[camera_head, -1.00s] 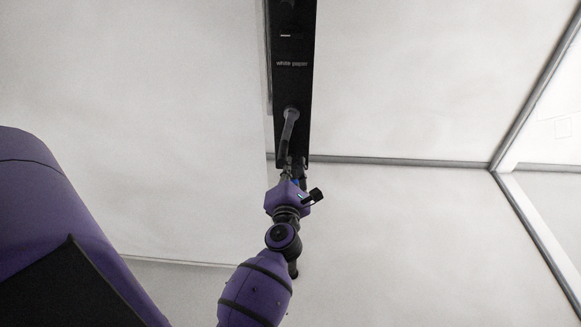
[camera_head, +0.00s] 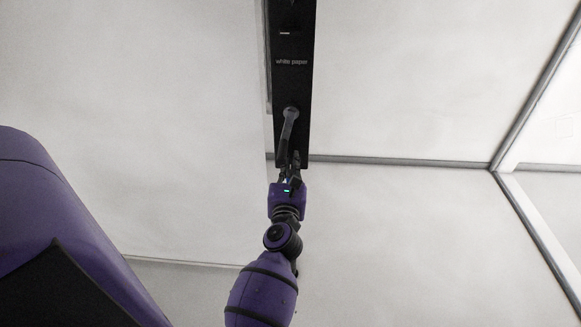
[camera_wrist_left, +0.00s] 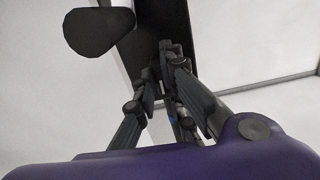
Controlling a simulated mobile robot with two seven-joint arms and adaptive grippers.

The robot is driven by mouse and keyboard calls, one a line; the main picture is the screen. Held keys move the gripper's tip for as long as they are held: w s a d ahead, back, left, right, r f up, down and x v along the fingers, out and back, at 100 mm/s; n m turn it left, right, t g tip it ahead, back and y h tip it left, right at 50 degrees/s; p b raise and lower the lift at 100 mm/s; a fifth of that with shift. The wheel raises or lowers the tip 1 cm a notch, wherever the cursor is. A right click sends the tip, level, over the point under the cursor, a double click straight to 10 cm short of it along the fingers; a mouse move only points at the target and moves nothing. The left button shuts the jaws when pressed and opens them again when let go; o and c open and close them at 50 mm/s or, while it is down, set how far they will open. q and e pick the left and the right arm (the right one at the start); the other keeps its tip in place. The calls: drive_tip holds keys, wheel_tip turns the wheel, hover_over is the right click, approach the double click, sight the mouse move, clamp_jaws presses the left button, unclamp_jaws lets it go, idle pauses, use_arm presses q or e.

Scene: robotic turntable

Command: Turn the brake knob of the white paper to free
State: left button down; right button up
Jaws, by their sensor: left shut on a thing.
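The black panel (camera_head: 291,85) with the label "white paper" hangs upright at the top middle of the head view. Its brake knob (camera_head: 289,127) is a dark grey lever with a round hub, pointing down and slightly left. My left gripper (camera_head: 289,165) comes from below and is shut on the lever's lower end. In the left wrist view the fingers of the left gripper (camera_wrist_left: 163,78) are close together in front of the black panel (camera_wrist_left: 163,25); they hide what lies between them. My right gripper is not in view.
A pale wall (camera_head: 420,80) lies behind the panel, with a grey rail (camera_head: 400,161) crossing it and a frame corner at the right. A dark rounded part (camera_wrist_left: 98,32) shows at the wrist view's upper left; I cannot tell what it is.

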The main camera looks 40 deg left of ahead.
use_arm(q)
drive_tip(key=shift+n, duration=0.3)
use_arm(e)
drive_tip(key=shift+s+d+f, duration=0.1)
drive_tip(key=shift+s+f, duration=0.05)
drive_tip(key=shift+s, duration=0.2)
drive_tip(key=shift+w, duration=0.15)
use_arm(q)
drive_tip(key=c, duration=2)
unclamp_jaws()
drive_tip(key=shift+o, duration=0.9)
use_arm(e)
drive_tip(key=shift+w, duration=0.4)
use_arm(q)
drive_tip(key=shift+s, duration=0.15)
drive_tip(key=v, duration=0.7)
drive_tip(key=shift+d, duration=0.15)
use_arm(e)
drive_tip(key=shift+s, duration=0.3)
use_arm(q)
drive_tip(key=shift+s, duration=0.1)
